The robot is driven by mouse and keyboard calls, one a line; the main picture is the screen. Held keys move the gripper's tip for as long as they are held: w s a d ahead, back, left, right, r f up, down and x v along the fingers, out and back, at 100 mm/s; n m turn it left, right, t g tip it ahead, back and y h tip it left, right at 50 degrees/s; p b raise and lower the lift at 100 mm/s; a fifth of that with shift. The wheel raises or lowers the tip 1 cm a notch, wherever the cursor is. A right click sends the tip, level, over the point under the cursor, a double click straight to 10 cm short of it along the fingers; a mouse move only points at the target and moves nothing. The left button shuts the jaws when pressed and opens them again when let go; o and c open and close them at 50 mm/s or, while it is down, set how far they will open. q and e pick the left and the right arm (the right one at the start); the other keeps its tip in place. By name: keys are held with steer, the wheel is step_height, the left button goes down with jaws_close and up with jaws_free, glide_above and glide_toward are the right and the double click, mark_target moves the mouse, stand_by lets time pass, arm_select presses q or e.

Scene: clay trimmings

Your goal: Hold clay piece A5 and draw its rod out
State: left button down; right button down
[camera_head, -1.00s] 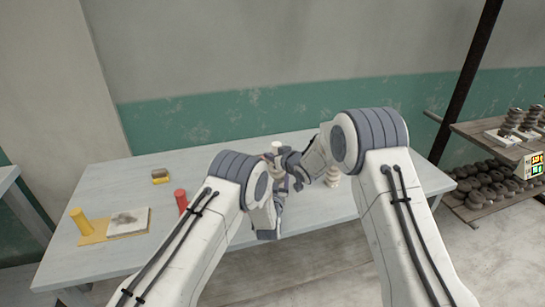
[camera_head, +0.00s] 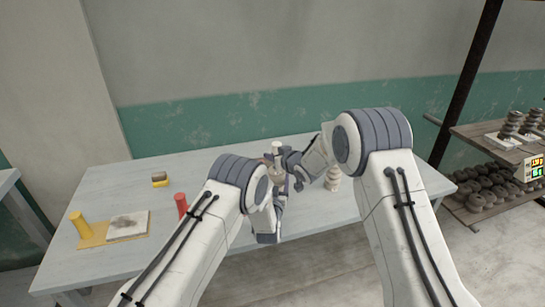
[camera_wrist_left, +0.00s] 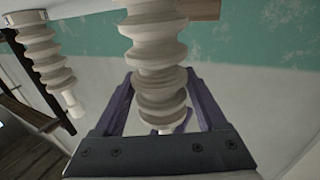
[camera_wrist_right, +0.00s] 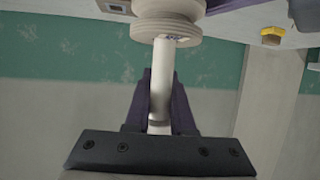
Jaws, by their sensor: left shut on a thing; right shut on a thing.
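A length of rod shows between the fingers and the clay's end disc (camera_wrist_right: 166,27). The rod's inner part is hidden.
Another ribbed clay piece (camera_head: 332,179) stands on the table to the right, close to my right arm. A red cylinder (camera_head: 181,204), a sponge (camera_head: 160,179), a yellow cylinder (camera_head: 80,224) and a grey slab (camera_head: 128,224) are left. Shelves of clay stand far right.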

mark_target(273, 143)
steer(key=shift+r, duration=0.15)
steer(key=shift+r, duration=2.3)
arm_select(q)
jaws_free()
